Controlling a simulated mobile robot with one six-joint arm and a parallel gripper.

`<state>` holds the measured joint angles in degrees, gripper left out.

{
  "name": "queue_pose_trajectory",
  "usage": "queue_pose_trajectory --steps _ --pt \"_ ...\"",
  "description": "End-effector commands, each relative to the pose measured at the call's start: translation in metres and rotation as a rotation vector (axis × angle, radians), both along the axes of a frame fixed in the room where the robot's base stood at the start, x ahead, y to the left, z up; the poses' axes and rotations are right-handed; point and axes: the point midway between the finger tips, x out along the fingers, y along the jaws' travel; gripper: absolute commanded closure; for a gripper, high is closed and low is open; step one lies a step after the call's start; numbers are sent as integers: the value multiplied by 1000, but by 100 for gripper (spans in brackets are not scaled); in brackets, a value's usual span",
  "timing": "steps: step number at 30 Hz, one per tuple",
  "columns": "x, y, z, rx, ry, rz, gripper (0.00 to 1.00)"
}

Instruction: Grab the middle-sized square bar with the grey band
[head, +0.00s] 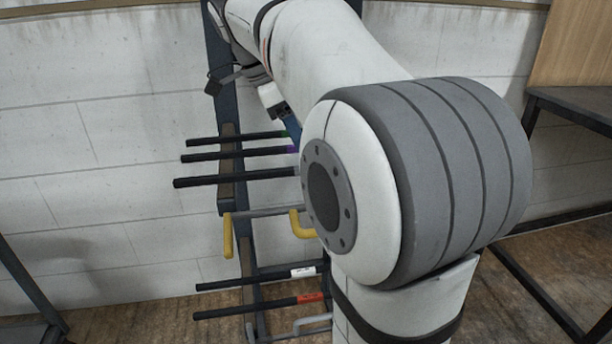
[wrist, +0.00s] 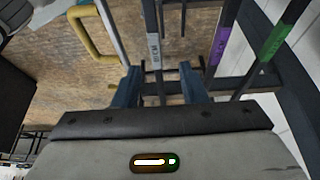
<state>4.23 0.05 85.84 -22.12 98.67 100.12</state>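In the wrist view a dark square bar with a grey band (wrist: 153,47) runs down the picture between the two blue fingers of my gripper (wrist: 162,86). The fingers stand apart, with a gap on each side of the bar. How deep the bar lies between them is unclear. In the head view this appears to be the third bar down on the rack (head: 232,179); its right end is hidden by my arm. My gripper (head: 288,122) shows only partly there, by the bars' right ends.
Bars with a purple band (wrist: 220,45) and a green band (wrist: 273,42) lie close to the right in the wrist view. A yellow-handled crank (wrist: 92,35) is at left. Lower rack bars carry white (head: 303,272) and red (head: 310,297) bands.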

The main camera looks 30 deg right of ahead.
Motion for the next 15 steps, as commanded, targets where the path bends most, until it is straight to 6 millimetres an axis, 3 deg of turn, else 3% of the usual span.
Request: queue_pose_trajectory --steps 15 --pt "-9 -17 -53 -1 -1 3 62"
